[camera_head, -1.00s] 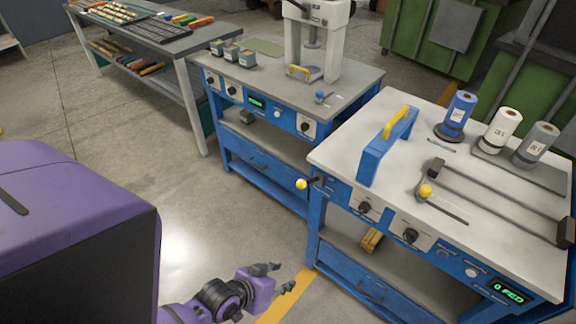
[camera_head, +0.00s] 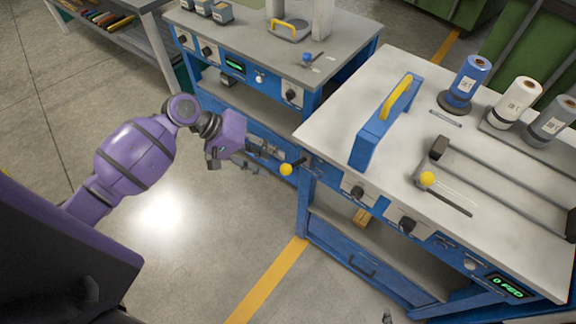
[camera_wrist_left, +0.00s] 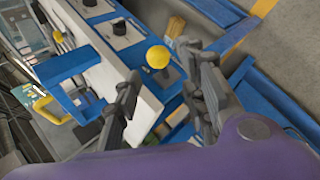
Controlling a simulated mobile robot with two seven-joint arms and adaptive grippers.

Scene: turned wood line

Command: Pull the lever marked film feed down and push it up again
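A lever with a yellow ball knob (camera_head: 286,169) sticks out from the left end of the right-hand blue bench, on a dark arm. Its marking cannot be read. My left gripper (camera_head: 257,152) is just left of and behind this knob in the head view, fingers pointing toward it. In the left wrist view the yellow ball (camera_wrist_left: 158,57) shows between and beyond the spread fingers of my left gripper (camera_wrist_left: 166,68), which is open and empty. Whether a finger touches the knob cannot be told.
The bench's light top (camera_head: 335,112) carries a blue block with yellow handle (camera_head: 385,115), several rolls (camera_head: 520,100) and another yellow knob (camera_head: 427,179) by a slot. A display (camera_head: 506,286) reads "0 FED". A second blue bench (camera_head: 225,32) stands behind. Floor is clear at left.

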